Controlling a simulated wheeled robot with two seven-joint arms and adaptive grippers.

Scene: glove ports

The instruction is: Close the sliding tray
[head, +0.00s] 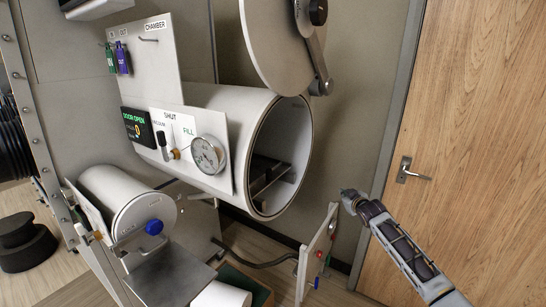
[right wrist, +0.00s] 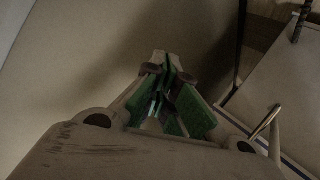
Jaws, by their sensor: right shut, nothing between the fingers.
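The large white chamber cylinder (head: 235,110) is open at its right end. Its round door (head: 275,40) is swung up and away from the mouth. Inside the mouth a dark metal tray (head: 268,182) with rails is partly visible; the cylinder wall hides its far part, so I cannot tell how far it is slid. My right gripper (head: 346,194) is to the right of the mouth, apart from it and the tray. In the right wrist view its green-padded fingers (right wrist: 167,75) come together at the tips, shut and empty. My left gripper is not in view.
A smaller port (head: 130,200) with a blue knob and a metal shelf (head: 170,275) is at lower left. A gauge panel (head: 205,157) fronts the chamber. A white upright panel (head: 317,250) stands below my right gripper. A wooden door (head: 480,130) is at right.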

